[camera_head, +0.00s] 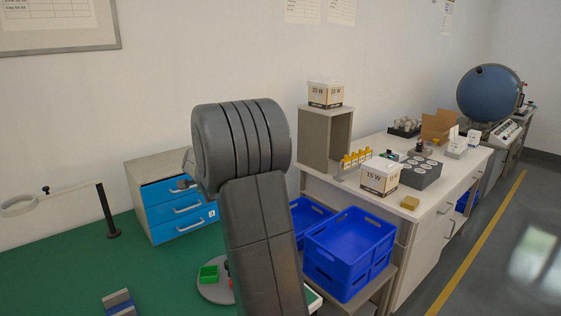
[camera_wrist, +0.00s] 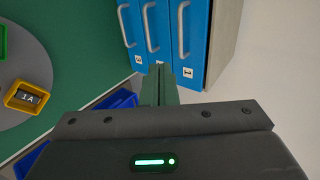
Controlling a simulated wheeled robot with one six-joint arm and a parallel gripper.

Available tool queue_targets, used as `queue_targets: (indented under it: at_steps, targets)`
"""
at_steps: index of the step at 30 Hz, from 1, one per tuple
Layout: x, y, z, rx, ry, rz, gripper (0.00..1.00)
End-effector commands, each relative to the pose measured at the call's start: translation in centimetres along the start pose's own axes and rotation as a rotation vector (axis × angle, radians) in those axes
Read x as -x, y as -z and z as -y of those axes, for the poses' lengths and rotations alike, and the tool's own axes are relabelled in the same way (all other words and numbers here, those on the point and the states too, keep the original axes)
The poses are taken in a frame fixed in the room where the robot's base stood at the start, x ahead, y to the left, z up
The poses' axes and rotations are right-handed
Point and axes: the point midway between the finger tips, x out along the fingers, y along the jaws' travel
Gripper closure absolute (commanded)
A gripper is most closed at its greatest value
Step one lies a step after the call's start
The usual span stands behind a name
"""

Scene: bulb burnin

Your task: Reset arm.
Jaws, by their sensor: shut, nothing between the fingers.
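My arm stands raised in the middle of the head view, over the green bench; it hides much of what lies behind it. My gripper (camera_wrist: 160,70) shows in the wrist view with its fingers together and nothing between them. Beyond its tips are the blue drawer fronts (camera_wrist: 187,35) of a small grey cabinet, all closed. That cabinet (camera_head: 155,170) also shows in the head view, left of my arm. My gripper's fingers cannot be made out in the head view.
A round grey turntable (camera_head: 210,291) carries a green bin (camera_head: 208,275). A ring on a stand (camera_head: 108,215) is at the left. Blue crates (camera_head: 348,240) sit right of my arm, before a white bench (camera_head: 440,190) with boxes. Floor is free at the right.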

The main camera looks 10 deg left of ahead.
Motion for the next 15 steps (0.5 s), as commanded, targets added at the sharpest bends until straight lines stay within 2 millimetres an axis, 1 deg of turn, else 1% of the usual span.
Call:
queue_targets:
  at_steps: [5, 8, 11, 15]
  targets:
    - [-0.1, 0.0, 0.0, 0.000, 0.000, 0.000, 1.00]
    - [-0.6, 0.0, 0.0, 0.000, -0.002, 0.001, 1.00]
    - [-1.5, 0.0, 0.0, 0.000, -0.003, 0.001, 1.00]
    - [-3.5, 0.0, 0.0, -0.001, -0.003, 0.001, 1.00]
